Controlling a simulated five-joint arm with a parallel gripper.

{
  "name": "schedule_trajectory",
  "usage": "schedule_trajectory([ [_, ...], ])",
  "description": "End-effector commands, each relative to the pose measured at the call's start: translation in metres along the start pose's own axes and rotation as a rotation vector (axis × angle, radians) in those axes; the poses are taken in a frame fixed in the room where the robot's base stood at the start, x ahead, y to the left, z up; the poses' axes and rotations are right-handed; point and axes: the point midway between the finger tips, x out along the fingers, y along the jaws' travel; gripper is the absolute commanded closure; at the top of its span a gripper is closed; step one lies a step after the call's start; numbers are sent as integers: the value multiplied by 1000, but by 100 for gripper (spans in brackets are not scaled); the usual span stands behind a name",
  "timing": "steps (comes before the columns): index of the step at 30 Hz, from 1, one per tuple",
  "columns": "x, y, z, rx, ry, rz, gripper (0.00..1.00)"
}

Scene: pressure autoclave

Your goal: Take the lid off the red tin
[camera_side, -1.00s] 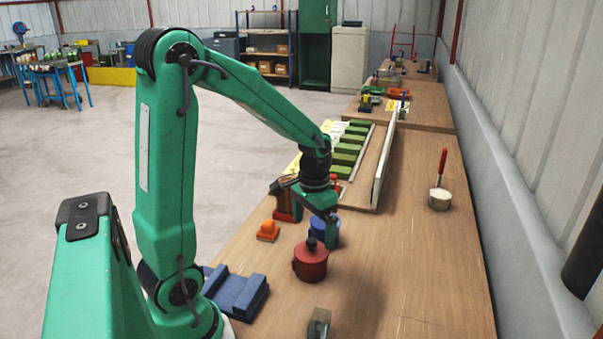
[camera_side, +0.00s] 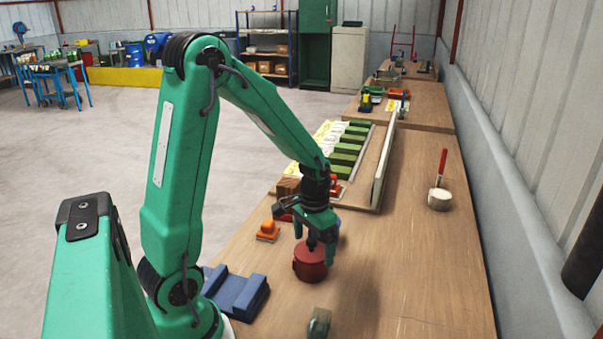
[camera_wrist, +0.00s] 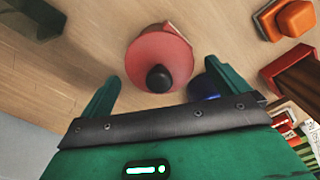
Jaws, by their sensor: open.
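The red tin (camera_side: 309,265) stands upright on the wooden bench, its lid on with a black knob on top. In the wrist view I look down on the red lid (camera_wrist: 159,52) and its black knob (camera_wrist: 159,78). My gripper (camera_side: 315,236) is above the tin, pointing down, with its fingers apart. In the wrist view the open gripper (camera_wrist: 162,88) has one green finger on each side of the knob, and neither finger touches it there. How far the fingertips are above the lid is hard to tell.
A blue tin (camera_wrist: 207,88) is close behind the red one, mostly hidden by my gripper. An orange object (camera_side: 268,231) sits to the left, and a blue block (camera_side: 237,292) at front left. A small greenish object (camera_side: 319,322) is in front.

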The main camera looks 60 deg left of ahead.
Motion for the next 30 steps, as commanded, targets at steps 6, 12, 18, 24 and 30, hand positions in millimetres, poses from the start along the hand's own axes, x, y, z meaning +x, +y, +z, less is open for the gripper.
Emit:
schedule_trajectory([
  [6, 0, 0, 0, 0, 0, 0, 0],
  [12, 0, 0, 0, 0, 0, 0, 38],
  [18, 0, 0, 0, 0, 0, 0, 48],
  [24, -2, 0, 0, 0, 1, 0, 48],
  [30, -11, 0, -1, 0, 3, 0, 48],
])
